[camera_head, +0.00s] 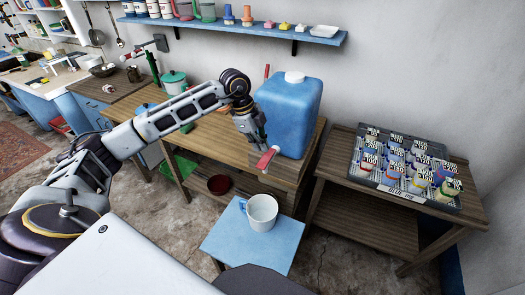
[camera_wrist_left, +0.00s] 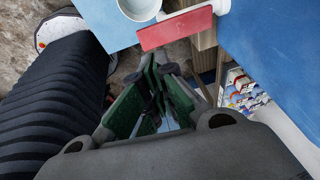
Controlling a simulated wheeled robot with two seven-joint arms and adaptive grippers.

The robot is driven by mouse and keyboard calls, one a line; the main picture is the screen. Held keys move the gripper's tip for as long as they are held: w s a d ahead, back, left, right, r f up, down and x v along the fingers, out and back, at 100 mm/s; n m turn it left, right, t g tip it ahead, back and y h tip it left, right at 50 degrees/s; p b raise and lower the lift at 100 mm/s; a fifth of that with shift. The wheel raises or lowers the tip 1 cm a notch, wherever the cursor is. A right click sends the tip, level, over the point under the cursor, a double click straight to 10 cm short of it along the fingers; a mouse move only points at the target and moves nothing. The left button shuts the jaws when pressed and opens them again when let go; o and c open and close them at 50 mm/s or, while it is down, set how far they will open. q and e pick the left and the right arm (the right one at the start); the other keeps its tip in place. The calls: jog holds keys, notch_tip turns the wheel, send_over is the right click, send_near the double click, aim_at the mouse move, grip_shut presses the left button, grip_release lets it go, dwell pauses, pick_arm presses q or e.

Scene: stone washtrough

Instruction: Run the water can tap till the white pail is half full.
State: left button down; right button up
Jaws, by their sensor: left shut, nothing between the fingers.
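The blue water can (camera_head: 290,112) with a white cap stands on the end of the wooden bench. Its tap has a red lever (camera_head: 266,160), which also shows in the left wrist view (camera_wrist_left: 176,27). The white pail (camera_head: 262,208) stands upright on a light blue stool below the tap; part of it shows in the left wrist view (camera_wrist_left: 140,8). I see no water stream, and the level inside the pail cannot be told. My left gripper (camera_head: 259,143) is shut and empty, close to the can's front beside the lever. My right gripper is not in view.
The light blue stool (camera_head: 228,238) has bare room around the pail. A crate of labelled bottles (camera_head: 375,181) sits on a wooden table at the right. A wall shelf (camera_head: 235,27) holds small items. A dark red bowl (camera_head: 220,184) sits on the bench's lower shelf.

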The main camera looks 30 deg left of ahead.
pick_arm(q)
jog(key=v, duration=0.6)
jog(key=shift+r+b, duration=0.15)
jog(key=shift+b, duration=0.2)
dwell(0.7)
